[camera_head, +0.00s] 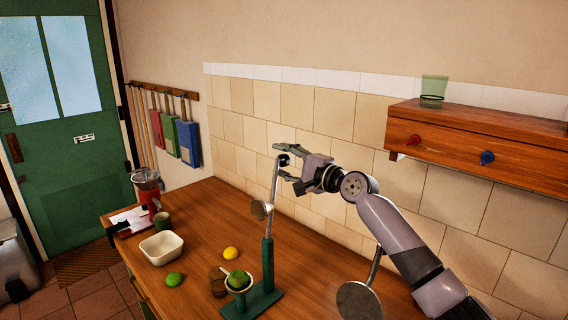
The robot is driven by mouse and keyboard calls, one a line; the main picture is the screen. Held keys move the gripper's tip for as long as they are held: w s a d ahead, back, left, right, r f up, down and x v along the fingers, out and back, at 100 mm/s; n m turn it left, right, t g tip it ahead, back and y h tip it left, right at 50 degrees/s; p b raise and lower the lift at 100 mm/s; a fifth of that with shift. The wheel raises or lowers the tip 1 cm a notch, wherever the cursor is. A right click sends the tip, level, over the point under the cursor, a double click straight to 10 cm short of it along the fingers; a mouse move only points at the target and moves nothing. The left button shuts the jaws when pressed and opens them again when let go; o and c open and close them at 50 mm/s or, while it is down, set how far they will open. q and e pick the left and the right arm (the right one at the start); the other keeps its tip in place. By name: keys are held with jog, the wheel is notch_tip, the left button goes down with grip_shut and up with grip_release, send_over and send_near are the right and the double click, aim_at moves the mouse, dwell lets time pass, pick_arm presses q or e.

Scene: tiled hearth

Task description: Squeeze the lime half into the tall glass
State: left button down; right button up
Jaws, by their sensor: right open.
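A green-based lever press (267,265) stands on the wooden counter, its metal lever raised almost upright with a dark knob (283,160) at the top. A green lime piece (239,278) sits in the press's pale cup at the front; I cannot tell its cut side. A small brownish glass (217,282) stands just left of the cup. A taller greenish glass (433,88) stands on the wall shelf at the right. My right gripper (279,163) is open, with its fingers about the lever knob; whether they touch it is unclear. My left gripper is not in view.
A green lime (174,279), a yellow lemon (231,253), a white dish (161,247) and a dark cup (162,221) are on the counter left of the press. A red appliance (149,190) stands behind them. The shelf (480,130) overhangs at the right.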

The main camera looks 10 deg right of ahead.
jog(key=shift+c, duration=0.4)
grip_shut()
jog(key=shift+f, duration=0.1)
dwell(0.3)
